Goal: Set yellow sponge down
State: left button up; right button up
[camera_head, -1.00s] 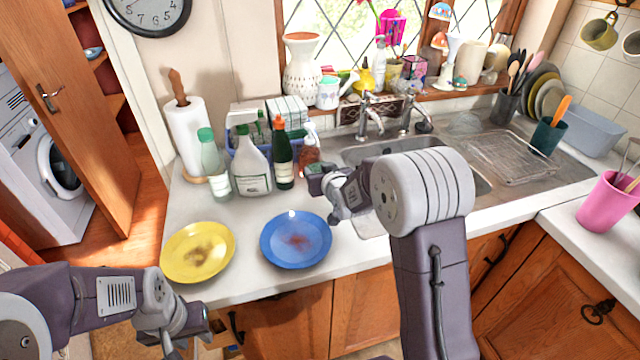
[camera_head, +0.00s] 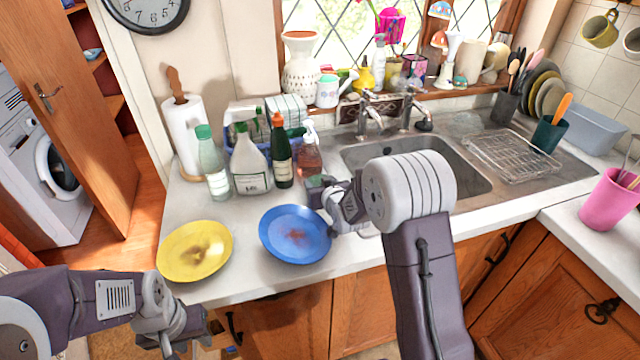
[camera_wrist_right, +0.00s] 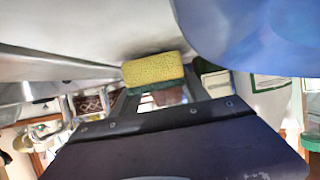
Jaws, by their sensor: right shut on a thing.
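The yellow sponge (camera_wrist_right: 153,70) with a green scouring side shows in the right wrist view, gripped at the fingertips. My right gripper (camera_head: 322,190) is shut on it, just beside the right rim of the blue plate (camera_head: 294,236) in the head view. There the sponge is mostly hidden by the gripper. In the wrist view the sponge is close to the white counter; I cannot tell whether it touches. The blue plate (camera_wrist_right: 270,35) is near it in that view. My left gripper (camera_head: 200,335) hangs before the counter's front edge; its fingers are unclear.
A yellow plate (camera_head: 195,251) with a brown stain lies left of the blue one. Bottles, including a green one (camera_head: 281,155) and a soap dispenser (camera_head: 309,155), stand behind. The sink (camera_head: 440,170) is to the right. Counter (camera_head: 190,215) is bare between bottles and plates.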

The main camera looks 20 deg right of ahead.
jog(key=o, duration=1.3)
jog(key=shift+a+f, duration=0.1)
jog(key=shift+f, duration=0.05)
jog(key=shift+r+p, duration=0.85)
jog(key=shift+p, duration=0.05)
jog(key=v, duration=1.2)
jog(key=shift+f, duration=0.1)
jog(key=shift+f, duration=0.1)
